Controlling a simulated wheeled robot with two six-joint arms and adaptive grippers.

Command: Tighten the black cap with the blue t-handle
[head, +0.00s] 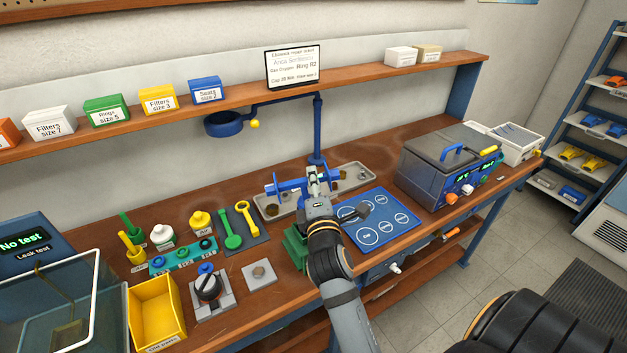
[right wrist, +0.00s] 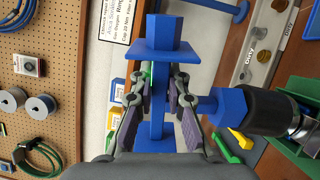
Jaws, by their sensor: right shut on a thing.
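The blue t-handle (head: 285,187) stands over the green vise (head: 295,247) in the head view. My right gripper (head: 313,176) is shut on its crossbar. In the right wrist view the crossbar (right wrist: 157,112) lies between the two fingers, with a blue flange and hex end beyond them. The blue stem (right wrist: 229,104) runs right to the black cap (right wrist: 257,110) and seems to meet it. The cap sits on a metal part (right wrist: 299,126) by the green vise. My arm hides the cap in the head view. My left gripper does not show.
A grey tray (head: 357,173) lies behind the vise, a blue mat (head: 398,226) to its right. Green (head: 231,229) and yellow (head: 246,218) tools lie to the left. A yellow bin (head: 157,312) and a black part on a fixture (head: 208,289) stand at front left.

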